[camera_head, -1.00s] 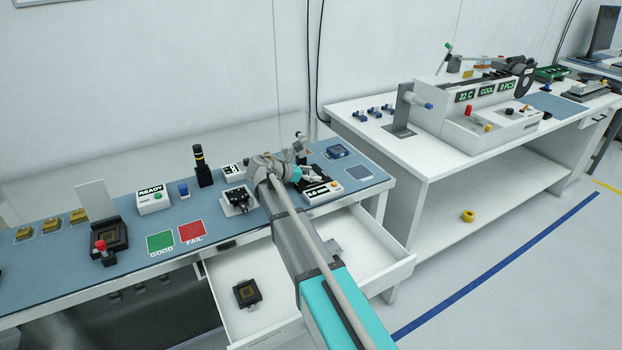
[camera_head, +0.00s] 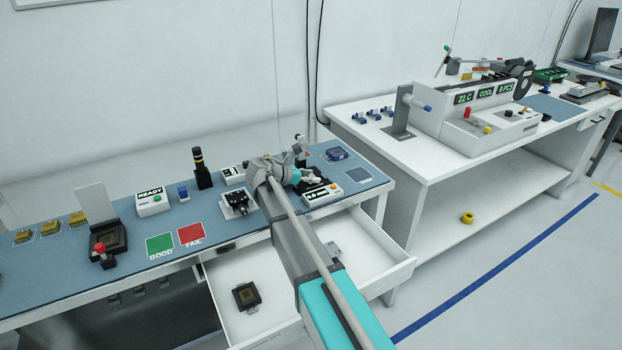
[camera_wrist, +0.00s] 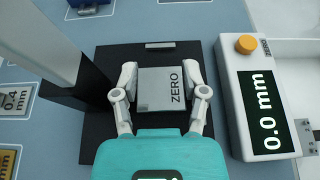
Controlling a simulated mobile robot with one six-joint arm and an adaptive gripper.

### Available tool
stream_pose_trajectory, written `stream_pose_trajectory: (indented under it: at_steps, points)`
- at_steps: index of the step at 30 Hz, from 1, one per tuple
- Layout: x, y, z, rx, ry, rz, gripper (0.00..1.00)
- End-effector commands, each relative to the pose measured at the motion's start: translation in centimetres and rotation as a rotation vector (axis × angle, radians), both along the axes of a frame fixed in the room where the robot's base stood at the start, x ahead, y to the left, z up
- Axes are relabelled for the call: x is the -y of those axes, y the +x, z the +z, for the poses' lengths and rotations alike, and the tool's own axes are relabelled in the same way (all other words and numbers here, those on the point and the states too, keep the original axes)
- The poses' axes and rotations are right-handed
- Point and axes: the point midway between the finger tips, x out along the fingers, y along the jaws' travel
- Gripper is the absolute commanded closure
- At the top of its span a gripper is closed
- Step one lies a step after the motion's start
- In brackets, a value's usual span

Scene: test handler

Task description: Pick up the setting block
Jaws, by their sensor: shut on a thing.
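The setting block, a grey square block marked ZERO (camera_wrist: 157,92), sits between the fingers of my gripper (camera_wrist: 160,74) in the wrist view. My gripper is shut on it, with one finger against each side. The block is over the black base (camera_wrist: 100,140) of a gauge; I cannot tell whether it touches the base. In the head view my gripper (camera_head: 308,177) is at the right part of the blue-topped bench, and the block is hidden there.
A white readout box (camera_wrist: 262,100) showing 0.0 mm stands close on the right. A grey gauge column (camera_wrist: 45,40) rises on the left. An open white drawer (camera_head: 285,318) holding a dark socket (camera_head: 246,296) lies below my arm.

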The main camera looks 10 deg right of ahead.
Motion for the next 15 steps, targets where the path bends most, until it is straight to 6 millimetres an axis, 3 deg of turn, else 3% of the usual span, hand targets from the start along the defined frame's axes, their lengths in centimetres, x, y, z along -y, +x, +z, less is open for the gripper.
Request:
stream_pose_trajectory:
  at_steps: [15]
  points:
    - [0.0, 0.0, 2.1, 0.000, 0.000, 0.000, 1.00]
